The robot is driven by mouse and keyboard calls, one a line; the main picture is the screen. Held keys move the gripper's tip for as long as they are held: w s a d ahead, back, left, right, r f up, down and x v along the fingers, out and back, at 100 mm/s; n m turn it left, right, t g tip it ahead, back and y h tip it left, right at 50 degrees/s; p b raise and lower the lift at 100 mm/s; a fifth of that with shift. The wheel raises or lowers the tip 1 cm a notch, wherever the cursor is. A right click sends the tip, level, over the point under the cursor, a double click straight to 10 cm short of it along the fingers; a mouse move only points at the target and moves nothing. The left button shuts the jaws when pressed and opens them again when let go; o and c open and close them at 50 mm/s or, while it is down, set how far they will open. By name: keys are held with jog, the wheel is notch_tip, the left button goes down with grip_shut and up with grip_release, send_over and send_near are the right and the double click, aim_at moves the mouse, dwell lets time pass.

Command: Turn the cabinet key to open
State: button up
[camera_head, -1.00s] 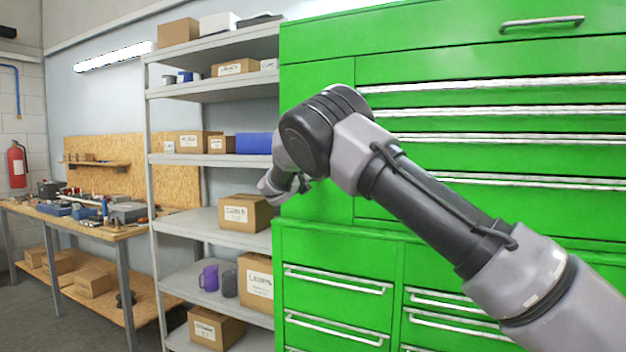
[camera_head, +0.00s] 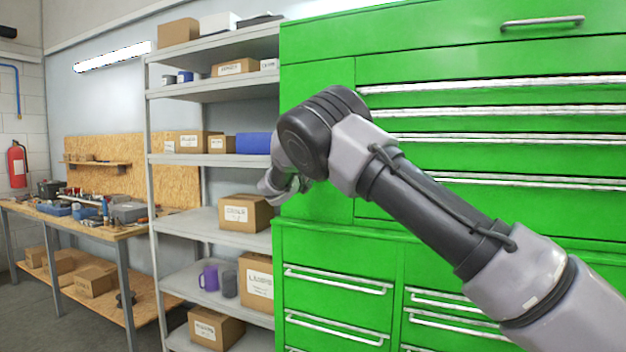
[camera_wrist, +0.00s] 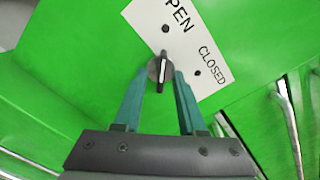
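The cabinet key (camera_wrist: 162,72), a dark round knob with a raised narrow grip, sits on the green cabinet (camera_head: 315,215) front in the wrist view. A white label (camera_wrist: 183,42) beside it reads "OPEN", partly cut off, and "CLOSED", each with a black dot. The upper end of the key's grip points roughly at the dot near "OPEN". My gripper (camera_wrist: 162,80) is open, with one teal finger on each side of the key and its narrow grip apart from both. In the head view the key is hidden by my arm.
Metal drawer handles (camera_wrist: 289,120) lie to the right of the key. A grey shelf (camera_head: 175,222) with boxes stands left of the cabinet. A workbench (camera_head: 120,233) with tools stands farther left.

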jog(key=v, duration=1)
jog(key=shift+s, duration=0.4)
jog(key=shift+a, duration=0.1)
